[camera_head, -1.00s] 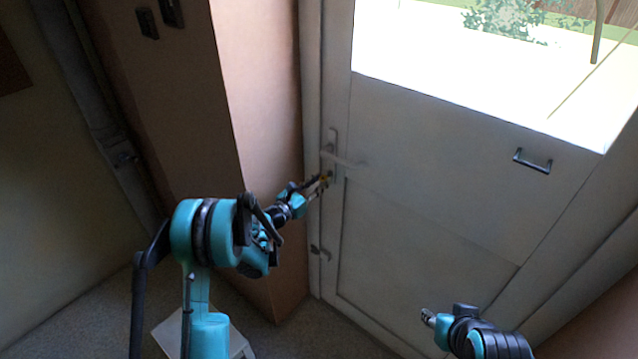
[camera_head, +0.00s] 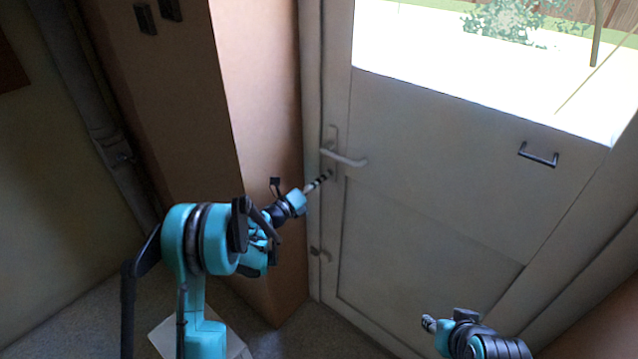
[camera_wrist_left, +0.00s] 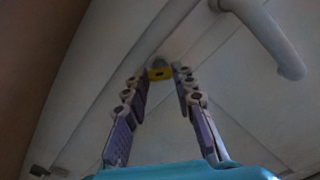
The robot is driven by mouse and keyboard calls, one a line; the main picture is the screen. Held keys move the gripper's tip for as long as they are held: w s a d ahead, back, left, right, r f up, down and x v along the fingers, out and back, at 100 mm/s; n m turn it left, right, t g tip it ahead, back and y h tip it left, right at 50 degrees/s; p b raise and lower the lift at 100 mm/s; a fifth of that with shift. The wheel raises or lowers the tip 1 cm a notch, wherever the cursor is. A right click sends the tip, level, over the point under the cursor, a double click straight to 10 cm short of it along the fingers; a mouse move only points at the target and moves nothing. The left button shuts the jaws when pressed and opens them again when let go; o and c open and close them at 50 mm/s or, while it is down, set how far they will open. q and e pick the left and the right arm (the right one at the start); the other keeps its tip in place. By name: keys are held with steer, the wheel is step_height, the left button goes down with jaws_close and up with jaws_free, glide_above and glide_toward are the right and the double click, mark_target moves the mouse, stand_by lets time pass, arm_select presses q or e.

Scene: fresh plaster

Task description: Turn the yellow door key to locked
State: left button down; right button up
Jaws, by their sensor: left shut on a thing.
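The yellow key (camera_wrist_left: 160,74) shows in the left wrist view between my left gripper's fingertips, at the lock on the white door (camera_head: 430,150). My left gripper (camera_head: 327,176) is shut on the key, just below the door's lever handle (camera_head: 345,157). It also shows in the left wrist view (camera_wrist_left: 161,76). In the head view the dark fingers hide the key, and its exact turn angle is hard to tell. My right gripper (camera_head: 428,323) is at the bottom right, apart from the door lock; its jaws are too small to read.
The lever handle also shows in the wrist view (camera_wrist_left: 262,35), close to the upper right of the fingers. A dark pull handle (camera_head: 538,155) is on the door's right. A brown wall corner (camera_head: 265,130) stands left of the door frame.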

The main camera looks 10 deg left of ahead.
arm_select(q)
steer(key=shift+n, duration=3.7)
steer(key=c, duration=1.2)
jaws_free()
steer(key=shift+s, duration=0.1)
steer(key=v, duration=1.1)
steer(key=shift+s+a, duration=0.2)
steer(key=shift+s, duration=0.15)
